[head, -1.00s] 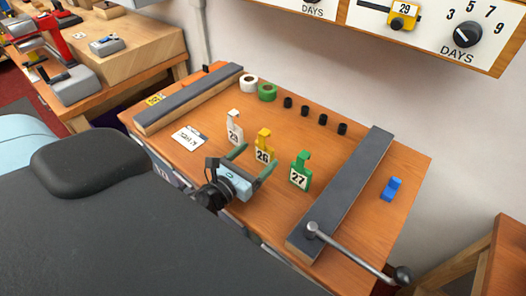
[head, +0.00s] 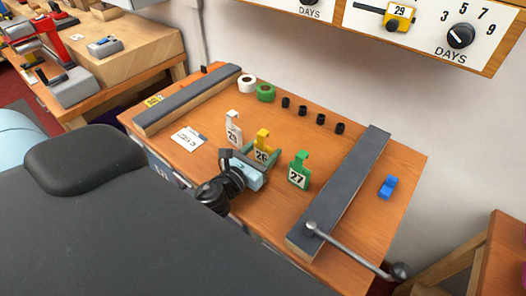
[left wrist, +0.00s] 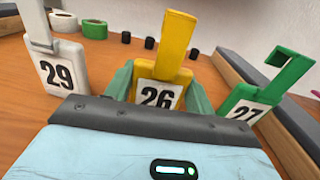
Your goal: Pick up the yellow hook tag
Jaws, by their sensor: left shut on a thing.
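The yellow hook tag (head: 263,141), marked 26, stands upright on the bench between the white tag and the green tag. It also shows in the middle of the left wrist view (left wrist: 172,50). My left gripper (head: 262,157) is shut on the yellow tag, with one green finger against each side. In the left wrist view the fingers (left wrist: 157,92) flank its number plate. The tag's lower part is hidden behind the gripper body. My right gripper is not in view.
A white tag (head: 234,130) marked 29 stands close on the left, and a green tag (head: 299,172) marked 27 on the right. Dark-topped rails (head: 190,98) and (head: 345,185) flank them. Tape rolls (head: 265,93) and several black cylinders (head: 303,111) stand behind.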

